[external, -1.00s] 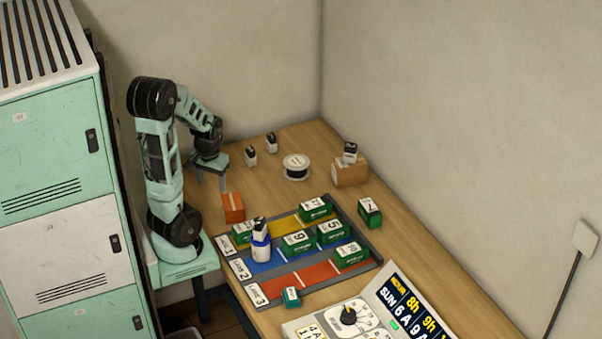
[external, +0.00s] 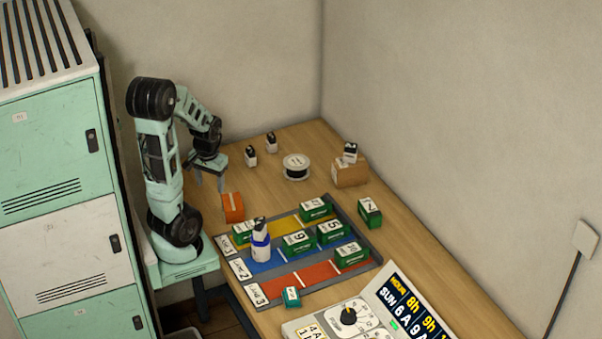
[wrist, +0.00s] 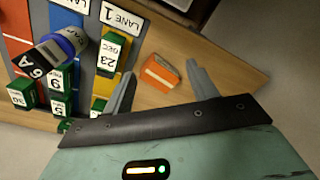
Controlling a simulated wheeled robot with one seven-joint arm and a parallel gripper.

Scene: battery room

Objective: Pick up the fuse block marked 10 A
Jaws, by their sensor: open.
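The fuse blocks look like small black-and-white blocks. Two stand at the back of the table, a left one (external: 250,157) and a right one (external: 271,143). Another (external: 349,152) sits on a cardboard box. One more (external: 260,227) is on top of a blue-and-white container; in the wrist view its label reads 6 A (wrist: 34,66). The markings on the other three are too small to read, so I cannot tell which is 10 A. My gripper (external: 209,180) is open and empty above the table's left side, left of the back pair. Its fingers show in the wrist view (wrist: 160,82).
An orange block (external: 232,208) lies near my gripper. A lane tray (external: 363,268) holds several numbered green boxes and the blue-and-white container (external: 261,246). A wire spool (external: 296,168), the cardboard box (external: 350,175) and a sloped panel (external: 375,310) also take up room. Bare wood surrounds the back blocks.

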